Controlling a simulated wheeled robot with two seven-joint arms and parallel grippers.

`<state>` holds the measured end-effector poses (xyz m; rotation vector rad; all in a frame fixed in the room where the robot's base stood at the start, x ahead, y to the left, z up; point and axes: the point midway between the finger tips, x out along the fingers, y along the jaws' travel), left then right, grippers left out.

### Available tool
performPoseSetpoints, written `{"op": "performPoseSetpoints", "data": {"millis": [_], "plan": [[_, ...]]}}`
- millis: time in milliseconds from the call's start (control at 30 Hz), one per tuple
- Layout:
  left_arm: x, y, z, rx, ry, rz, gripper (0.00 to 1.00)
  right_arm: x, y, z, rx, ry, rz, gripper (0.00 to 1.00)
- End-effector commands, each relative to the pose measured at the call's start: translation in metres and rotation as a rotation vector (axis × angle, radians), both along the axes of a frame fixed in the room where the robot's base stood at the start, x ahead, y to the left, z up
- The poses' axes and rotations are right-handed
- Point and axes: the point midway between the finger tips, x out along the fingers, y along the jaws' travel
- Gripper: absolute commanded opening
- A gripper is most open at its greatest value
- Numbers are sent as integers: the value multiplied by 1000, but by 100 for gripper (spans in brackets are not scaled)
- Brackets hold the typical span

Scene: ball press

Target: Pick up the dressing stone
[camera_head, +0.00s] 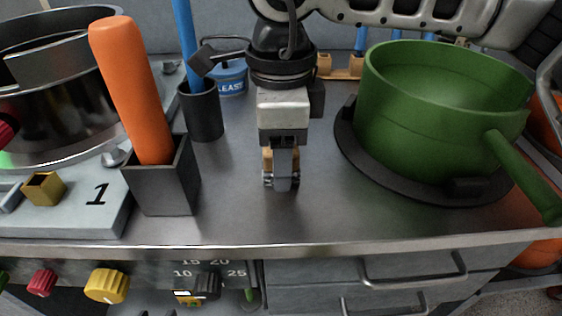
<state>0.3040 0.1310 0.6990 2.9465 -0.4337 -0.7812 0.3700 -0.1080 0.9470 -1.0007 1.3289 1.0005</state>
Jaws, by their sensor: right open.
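My right gripper (281,183) points down over the middle of the metal bench top, with its arm coming in from the top right. Its near finger faces me and covers much of what is behind it. A small tan block (267,158) shows at the edges of that finger, low between the jaws. It may be the dressing stone, but I cannot tell for certain. I cannot see whether the fingers touch it. The jaws are open. My left gripper is not in view.
A grey square holder (165,190) with an orange-handled tool (133,90) stands left of the gripper. A dark cup (203,112) and a blue tin (230,78) stand behind. A green pot (430,120) sits at right. The bench front edge (330,245) is clear.

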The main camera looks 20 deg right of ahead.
Motion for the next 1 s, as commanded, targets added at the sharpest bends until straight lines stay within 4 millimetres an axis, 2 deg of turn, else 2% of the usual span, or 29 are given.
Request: {"op": "performPoseSetpoints", "data": {"millis": [100, 300, 367, 500, 800, 867, 1000], "plan": [[0, 0, -1, 1, 1, -1, 37, 0, 0, -8, 0, 1, 0, 55], [1, 0, -1, 1, -2, -1, 37, 0, 0, -8, 1, 1, 0, 55], [2, 0, -1, 1, -2, -1, 37, 0, 0, -8, 1, 1, 0, 41], [2, 0, 0, 1, -5, -1, 37, 0, 0, -8, 1, 1, 0, 3], [2, 0, 0, 2, -4, -1, 37, 0, 0, -5, 2, -2, 0, 3], [2, 0, 0, 2, -4, -1, 37, 1, 0, 0, 1, -3, 0, 3], [2, 0, 2, 2, -3, -1, 37, 1, 1, 24, 3, -5, 0, 3]]}}
